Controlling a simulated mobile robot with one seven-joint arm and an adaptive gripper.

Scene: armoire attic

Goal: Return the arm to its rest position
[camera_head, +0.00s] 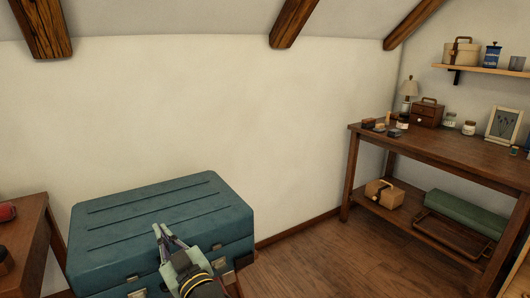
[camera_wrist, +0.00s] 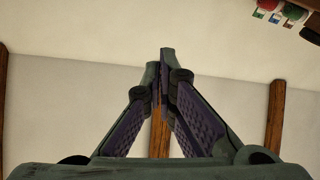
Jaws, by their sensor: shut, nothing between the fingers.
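My gripper (camera_head: 158,230) shows low in the head view, in front of the blue-green trunk. Its fingers are shut with nothing between them, and they point up and slightly left. In the wrist view the two fingers (camera_wrist: 163,62) meet at their tips against the pale wall and ceiling. My arm enters the head view from the bottom edge. Whether the gripper touches the trunk cannot be told, but it overlaps the trunk's front in the picture.
The closed blue-green trunk (camera_head: 130,225) stands at the left. A wooden table (camera_head: 28,232) is at the far left. A wooden workbench (camera_head: 450,157) with small items stands right, below a wall shelf (camera_head: 490,70). Ceiling beams (camera_head: 294,22) slope overhead. Floor (camera_head: 335,258) between trunk and workbench is clear.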

